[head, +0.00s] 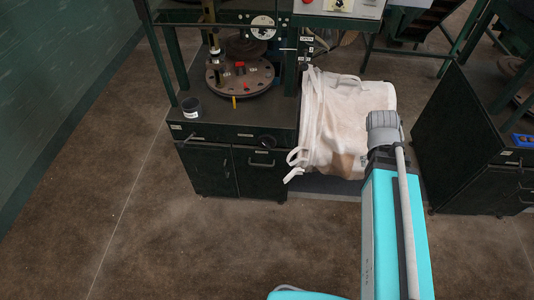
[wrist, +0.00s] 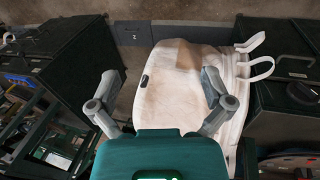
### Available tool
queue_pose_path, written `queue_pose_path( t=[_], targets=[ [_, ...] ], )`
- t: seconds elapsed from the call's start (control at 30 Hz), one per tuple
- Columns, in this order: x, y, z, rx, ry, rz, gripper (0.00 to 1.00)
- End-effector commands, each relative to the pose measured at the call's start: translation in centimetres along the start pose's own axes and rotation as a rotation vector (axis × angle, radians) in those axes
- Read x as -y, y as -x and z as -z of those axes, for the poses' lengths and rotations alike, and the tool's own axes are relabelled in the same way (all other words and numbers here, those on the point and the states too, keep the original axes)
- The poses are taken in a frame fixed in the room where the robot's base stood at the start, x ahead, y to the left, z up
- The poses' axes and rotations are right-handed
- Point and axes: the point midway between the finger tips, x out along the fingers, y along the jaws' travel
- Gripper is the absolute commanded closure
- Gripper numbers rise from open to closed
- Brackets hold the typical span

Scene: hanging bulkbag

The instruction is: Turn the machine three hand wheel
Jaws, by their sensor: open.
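A dark green machine (head: 245,125) stands at the upper middle of the head view, with a round drilled table on top. A small dark round hand wheel (head: 267,142) sits on its front, near the right edge. A dark round part (wrist: 301,92), which looks like the same wheel, shows at the right of the wrist view. I cannot read which machine is number three. My gripper (wrist: 160,82) is open and empty, its two fingers spread in front of a white bulk bag (wrist: 184,75). In the head view my arm hides the gripper.
The bulk bag (head: 335,120) hangs right of the machine, its loose straps beside the cabinet front near the wheel. Another dark cabinet (head: 465,150) stands farther right. A black cup (head: 190,107) sits on the machine's left corner. The brown floor in front is clear.

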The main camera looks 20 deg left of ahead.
Motion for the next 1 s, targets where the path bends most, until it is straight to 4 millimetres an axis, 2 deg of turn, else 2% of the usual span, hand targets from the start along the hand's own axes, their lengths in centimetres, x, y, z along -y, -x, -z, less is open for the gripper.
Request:
queue_pose_path(
  t=[0.03, 0.3, 0.67, 1.0],
  targets=[
    [0.9, -1.9, 0.4, -0.012, 0.026, -0.029, 0.00],
    [3.4, -5.5, 2.5, -0.075, 0.157, -0.188, 0.00],
    [7.5, -9.6, 5.2, -0.169, 0.335, -0.399, 0.00],
    [12.4, -12.4, 7.7, -0.268, 0.503, -0.600, 0.00]
  ],
)
